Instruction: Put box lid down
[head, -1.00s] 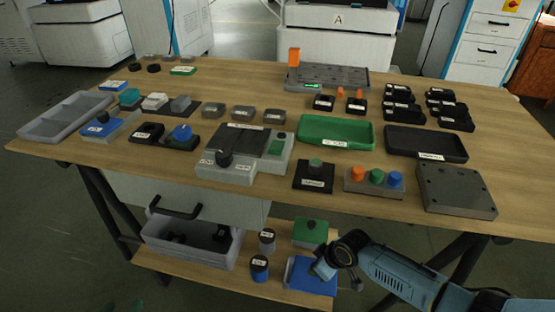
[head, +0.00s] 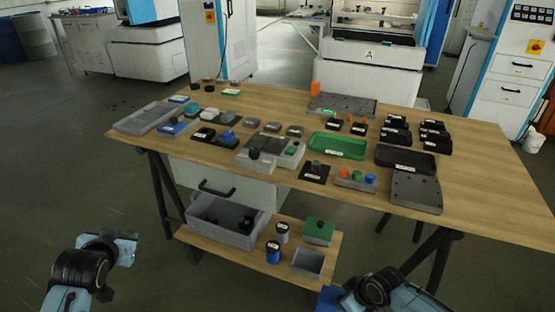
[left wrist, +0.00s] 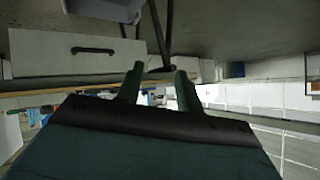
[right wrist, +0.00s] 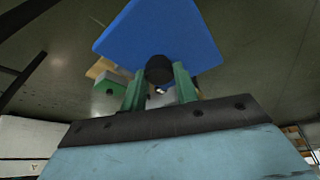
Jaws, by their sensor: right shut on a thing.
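My right gripper (right wrist: 159,80) is shut on the dark knob of the blue box lid (right wrist: 158,30). In the head view the blue lid (head: 327,298) shows only in part at the bottom edge, below and to the right of the open grey box (head: 308,263) on the lower shelf. The lid is clear of that box. The wrist and arm hide part of the lid. My left gripper (head: 124,250) is open and empty, out in front of the table on the left; its two fingers stand apart in the left wrist view.
A box with a green lid (head: 318,231), two small canisters and a grey bin (head: 226,222) stand on the lower shelf (head: 225,254). The tabletop (head: 300,100) carries many trays and fixtures. The floor around the left gripper is clear.

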